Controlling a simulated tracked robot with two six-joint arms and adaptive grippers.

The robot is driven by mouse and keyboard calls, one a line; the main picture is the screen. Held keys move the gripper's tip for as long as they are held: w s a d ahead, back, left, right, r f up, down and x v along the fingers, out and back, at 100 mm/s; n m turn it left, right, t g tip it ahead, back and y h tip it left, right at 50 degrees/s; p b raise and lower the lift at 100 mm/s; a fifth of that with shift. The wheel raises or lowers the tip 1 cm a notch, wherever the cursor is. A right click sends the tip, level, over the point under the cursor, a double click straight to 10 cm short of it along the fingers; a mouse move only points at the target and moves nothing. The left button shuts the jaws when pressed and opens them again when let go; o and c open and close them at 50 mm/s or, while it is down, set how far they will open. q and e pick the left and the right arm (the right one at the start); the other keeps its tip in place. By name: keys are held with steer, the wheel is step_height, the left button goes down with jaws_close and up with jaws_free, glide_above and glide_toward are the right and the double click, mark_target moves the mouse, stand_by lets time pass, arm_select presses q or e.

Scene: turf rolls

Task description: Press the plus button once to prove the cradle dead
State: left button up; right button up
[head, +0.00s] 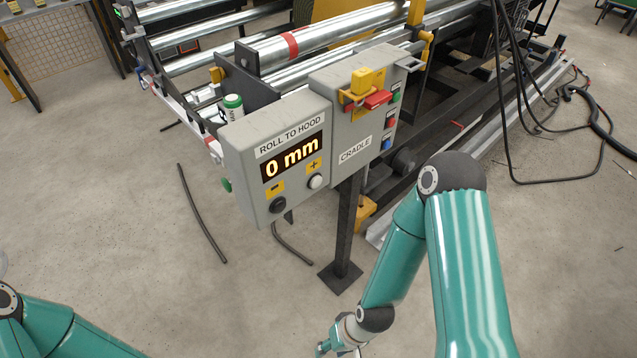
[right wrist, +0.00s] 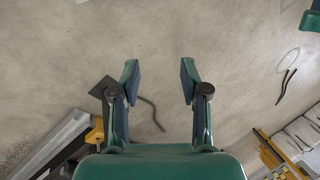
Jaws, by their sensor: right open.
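The grey control box (head: 240,150) labelled "ROLL TO HOOD" is in the middle of the head view, with a lit display (head: 293,157) reading "0 mm". The plus button (head: 315,182) is round and white, under a yellow plus label. The black minus button (head: 278,205) is lower left of it. The adjoining grey "CRADLE" box (head: 345,125) carries a yellow lock-like block (head: 367,82) over a red handle (head: 377,99). My right gripper (right wrist: 159,82) is open and empty above the floor, well below the boxes in the head view. My left gripper is out of view.
Green, red and blue buttons (head: 386,144) line the cradle box's right side. A dark post (head: 347,225) holds the boxes up. Metal rollers (head: 330,35) stand behind, and black cables (head: 510,100) hang at right. The floor in front is mostly clear.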

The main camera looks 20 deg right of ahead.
jaws_close()
stand_by(1.2)
